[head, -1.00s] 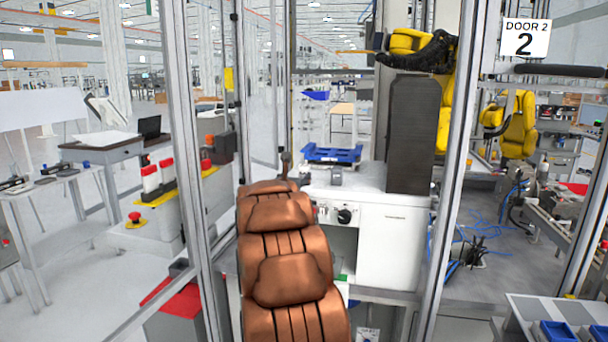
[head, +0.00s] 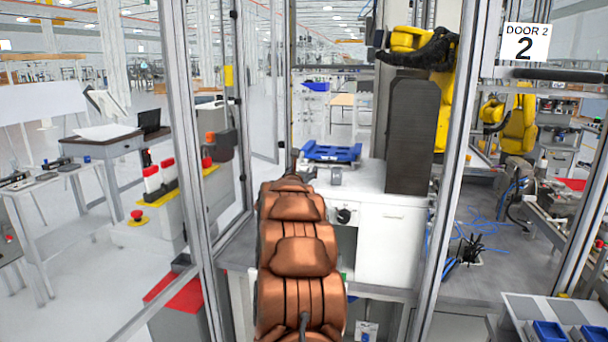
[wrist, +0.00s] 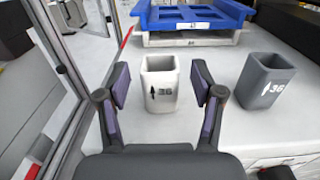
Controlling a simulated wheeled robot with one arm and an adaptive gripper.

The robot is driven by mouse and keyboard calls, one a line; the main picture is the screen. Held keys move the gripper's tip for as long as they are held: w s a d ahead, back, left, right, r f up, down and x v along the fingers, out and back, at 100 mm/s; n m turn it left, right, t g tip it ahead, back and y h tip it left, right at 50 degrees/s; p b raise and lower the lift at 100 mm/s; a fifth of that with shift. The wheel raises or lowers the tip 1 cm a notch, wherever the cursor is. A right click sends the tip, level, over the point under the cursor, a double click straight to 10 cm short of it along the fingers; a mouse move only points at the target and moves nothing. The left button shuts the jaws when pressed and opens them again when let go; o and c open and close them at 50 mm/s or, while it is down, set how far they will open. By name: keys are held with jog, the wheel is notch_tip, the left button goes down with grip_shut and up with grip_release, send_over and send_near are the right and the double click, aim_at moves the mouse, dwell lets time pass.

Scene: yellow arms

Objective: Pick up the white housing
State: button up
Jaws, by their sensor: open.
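The white housing (wrist: 159,92), an open square cup marked 36, stands upright on the white worktop in the wrist view. My gripper (wrist: 160,80) is open, with one dark finger on each side of the housing in the picture. Gaps show on both sides, so neither finger touches it. I cannot tell whether the fingertips reach around it or stop short of it. In the head view my arm stretches over the worktop, and the white housing is hidden behind it.
A similar dark grey housing (wrist: 266,82), also marked 36, stands close to the right finger; it also shows in the head view (head: 336,177). A blue tray (wrist: 190,16) lies behind. A glass-panel frame post stands at left.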

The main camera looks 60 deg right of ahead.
jog(key=c, duration=1.1)
